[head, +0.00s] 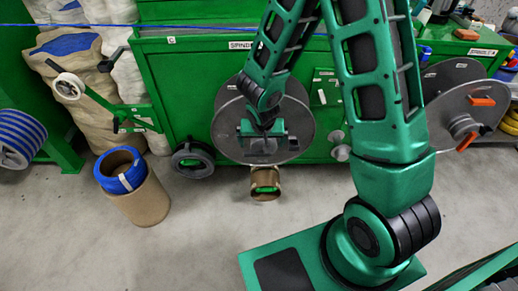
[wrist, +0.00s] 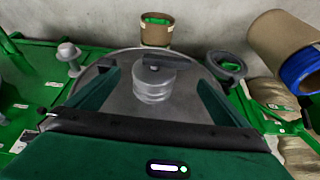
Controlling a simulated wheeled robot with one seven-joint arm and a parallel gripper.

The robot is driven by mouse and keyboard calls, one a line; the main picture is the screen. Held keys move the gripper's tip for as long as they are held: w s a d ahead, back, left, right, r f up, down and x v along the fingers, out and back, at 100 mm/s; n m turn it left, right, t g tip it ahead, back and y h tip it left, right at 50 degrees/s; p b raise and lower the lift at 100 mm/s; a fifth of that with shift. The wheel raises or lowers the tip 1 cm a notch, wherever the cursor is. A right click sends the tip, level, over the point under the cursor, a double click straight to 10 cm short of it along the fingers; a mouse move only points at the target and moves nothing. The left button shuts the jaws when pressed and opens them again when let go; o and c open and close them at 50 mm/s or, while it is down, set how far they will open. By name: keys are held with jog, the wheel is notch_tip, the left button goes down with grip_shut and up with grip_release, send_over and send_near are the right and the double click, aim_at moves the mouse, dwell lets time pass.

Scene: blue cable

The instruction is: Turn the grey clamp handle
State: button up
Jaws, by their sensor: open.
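A dark grey bar, the clamp handle (wrist: 158,62), lies across the top of the hub. My gripper (wrist: 156,82) is open, with one green finger on each side of the hub and handle. A gap shows on both sides, and nothing is held.
A cardboard tube (head: 265,184) is below the disc. A cardboard drum with blue cable (head: 137,196) stands on the floor at left. Another grey disc with orange handles (head: 447,122) is at right. A blue cable (head: 190,25) runs across the top. Floor (head: 200,240) is clear in front.

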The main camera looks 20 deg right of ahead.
aim_at(258, 153)
jog(key=x, duration=0.2)
jog(key=a+x, duration=0.1)
jog(key=x, duration=0.5)
jog(key=shift+a+f, duration=0.1)
jog(key=shift+a, duration=0.15)
jog(key=shift+x, duration=0.95)
